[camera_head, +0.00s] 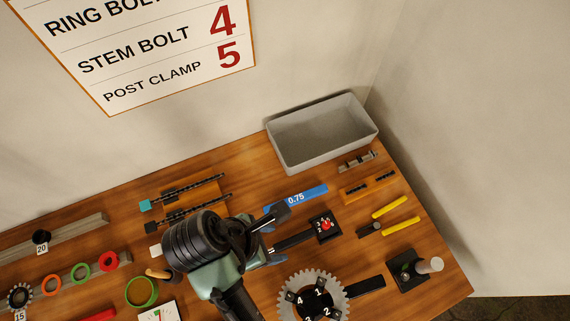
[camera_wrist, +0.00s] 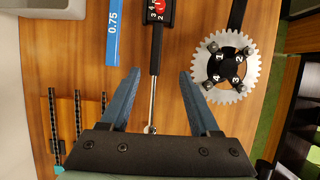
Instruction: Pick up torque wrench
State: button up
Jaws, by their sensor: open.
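The torque wrench appears to be the long tool with a black box and red dial (camera_head: 325,226) at one end. In the wrist view its black handle (camera_wrist: 155,52) leads to a thin silver shaft, whose lower end comes close to my gripper's body. My gripper (camera_wrist: 158,72) is open, with its two blue-grey fingers on either side of the wrench in the picture. Nothing is held, and no finger visibly touches it. I cannot tell how far above the wrench the fingers are. In the head view my arm hides part of the wrench.
A toothed chainring (camera_wrist: 225,68) with numbered bolts lies right of the wrench. A blue 0.75 gauge (camera_wrist: 113,35) lies to its left. Several dark rods (camera_wrist: 78,115) are further left.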

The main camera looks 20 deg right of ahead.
send_over(295, 239)
jog(key=s+a, duration=0.1)
jog(key=a, duration=0.2)
notch_tip(295, 239, down, 6)
jog(key=shift+d+f, duration=0.1)
jog(key=shift+d, duration=0.05)
jog(key=x, duration=0.1)
jog(key=p+x, duration=0.1)
jog(key=x, duration=0.2)
jog(key=shift+w+d+f+p, duration=0.25)
jog(key=shift+w+p, duration=0.05)
jog(key=shift+w, duration=0.1)
jog(key=shift+d+f, duration=0.2)
jog(key=shift+f, duration=0.4)
jog(key=shift+f, duration=0.2)
grip_shut()
dwell(0.8)
